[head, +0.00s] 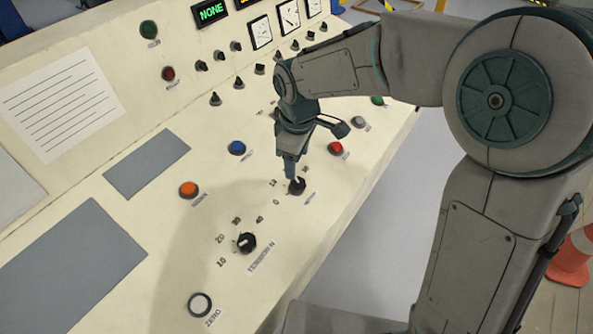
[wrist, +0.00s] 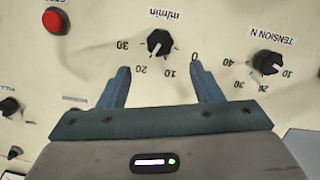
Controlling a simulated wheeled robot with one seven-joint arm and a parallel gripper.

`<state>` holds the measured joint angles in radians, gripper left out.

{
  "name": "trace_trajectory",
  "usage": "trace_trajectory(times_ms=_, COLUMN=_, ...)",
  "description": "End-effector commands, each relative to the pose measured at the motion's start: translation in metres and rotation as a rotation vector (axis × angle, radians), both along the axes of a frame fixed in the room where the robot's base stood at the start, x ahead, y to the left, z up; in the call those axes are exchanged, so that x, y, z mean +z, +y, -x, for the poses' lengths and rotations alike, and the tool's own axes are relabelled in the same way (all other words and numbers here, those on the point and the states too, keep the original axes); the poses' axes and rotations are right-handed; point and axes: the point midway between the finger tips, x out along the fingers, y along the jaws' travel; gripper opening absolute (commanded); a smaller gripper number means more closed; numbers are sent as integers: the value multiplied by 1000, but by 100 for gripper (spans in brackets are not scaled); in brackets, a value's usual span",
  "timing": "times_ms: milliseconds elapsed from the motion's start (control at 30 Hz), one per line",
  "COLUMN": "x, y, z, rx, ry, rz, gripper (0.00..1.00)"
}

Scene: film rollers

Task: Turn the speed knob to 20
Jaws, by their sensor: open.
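The speed knob, black and labelled m/min, shows in the wrist view (wrist: 160,42) with 0, 10, 20 and 30 printed around it, upside down. Its white mark points down in that picture, towards the 10 and 20 side; I cannot tell the exact setting. In the head view the knob (head: 297,187) is small, right by my fingertips. My gripper (head: 291,176) points down at the panel. In the wrist view my gripper (wrist: 160,68) has its two blue fingers wide apart, with nothing between them. The knob appears just beyond the tips, between their lines; contact is not visible.
The similar TENSION N knob (head: 246,242) is close by; it also shows in the wrist view (wrist: 267,63). Red (head: 336,148), blue (head: 237,148), orange (head: 189,190) and white ZERO (head: 200,304) buttons sit around on the sloped cream panel. An orange cone (head: 572,258) stands at right.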

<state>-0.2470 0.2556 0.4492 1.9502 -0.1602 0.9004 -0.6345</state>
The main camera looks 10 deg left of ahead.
Motion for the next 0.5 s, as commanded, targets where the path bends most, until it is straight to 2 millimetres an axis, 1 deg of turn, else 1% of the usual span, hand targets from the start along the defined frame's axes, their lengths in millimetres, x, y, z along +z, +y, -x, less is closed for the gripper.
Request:
trace_trajectory(times_ms=33, x=11, y=0, z=0, rx=-1, ry=-4, rz=-1, gripper=59)
trace_trajectory(times_ms=100, x=24, y=0, z=1, rx=-1, ry=-3, rz=-3, gripper=59)
trace_trajectory(times_ms=200, x=37, y=-1, z=2, rx=1, ry=-2, rz=-1, gripper=59)
trace_trajectory(times_ms=300, x=45, y=-1, z=3, rx=1, ry=-1, rz=-1, gripper=59)
trace_trajectory(times_ms=500, x=48, y=-1, z=3, rx=1, ry=1, rz=-1, gripper=59)
